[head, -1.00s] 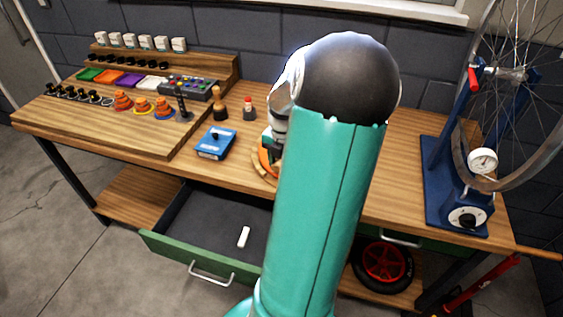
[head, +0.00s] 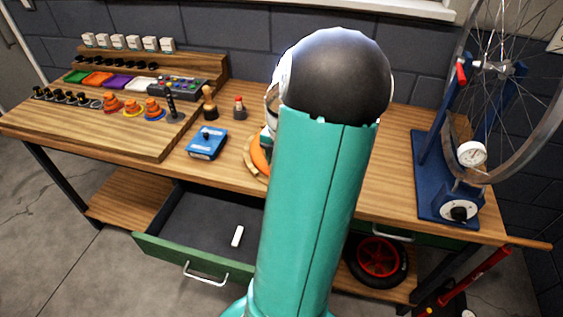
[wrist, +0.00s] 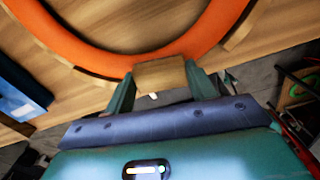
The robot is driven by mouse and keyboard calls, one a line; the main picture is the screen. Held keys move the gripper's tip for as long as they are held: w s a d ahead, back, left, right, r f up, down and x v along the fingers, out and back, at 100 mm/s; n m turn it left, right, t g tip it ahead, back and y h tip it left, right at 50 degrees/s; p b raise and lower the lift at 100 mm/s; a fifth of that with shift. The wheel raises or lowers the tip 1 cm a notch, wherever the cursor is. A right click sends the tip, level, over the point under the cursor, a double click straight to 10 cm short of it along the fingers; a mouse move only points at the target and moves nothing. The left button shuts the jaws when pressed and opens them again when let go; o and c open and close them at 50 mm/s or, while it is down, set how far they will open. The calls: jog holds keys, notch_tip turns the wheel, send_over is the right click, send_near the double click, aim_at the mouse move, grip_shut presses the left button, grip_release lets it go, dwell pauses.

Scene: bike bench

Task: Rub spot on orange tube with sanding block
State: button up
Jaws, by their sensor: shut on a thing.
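In the wrist view, the orange tube (wrist: 105,62) is a large ring, lying over wooden pieces on the bench. My gripper (wrist: 158,82) is shut on a tan sanding block (wrist: 160,73) at the tube's near edge. The block overlaps the tube in the picture; I cannot tell whether they touch. I see no spot on the visible part of the tube; the block may hide it. In the head view, only a sliver of the orange tube (head: 259,158) shows left of my arm, which hides my gripper and the block.
A blue box (head: 207,143) stands left of the tube. Beyond it is a wooden board (head: 150,148) with orange cones and small parts. A blue wheel stand (head: 432,190) is at the right. Below, an open green drawer (head: 165,254) holds a white item (head: 237,236).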

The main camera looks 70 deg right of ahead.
jog(key=shift+w, duration=1.35)
jog(key=shift+s+f, duration=0.1)
jog(key=shift+s+f, duration=0.1)
jog(key=shift+s, duration=1.25)
jog(key=shift+w+a, duration=0.1)
jog(key=shift+w, duration=0.05)
jog(key=shift+w, duration=1.25)
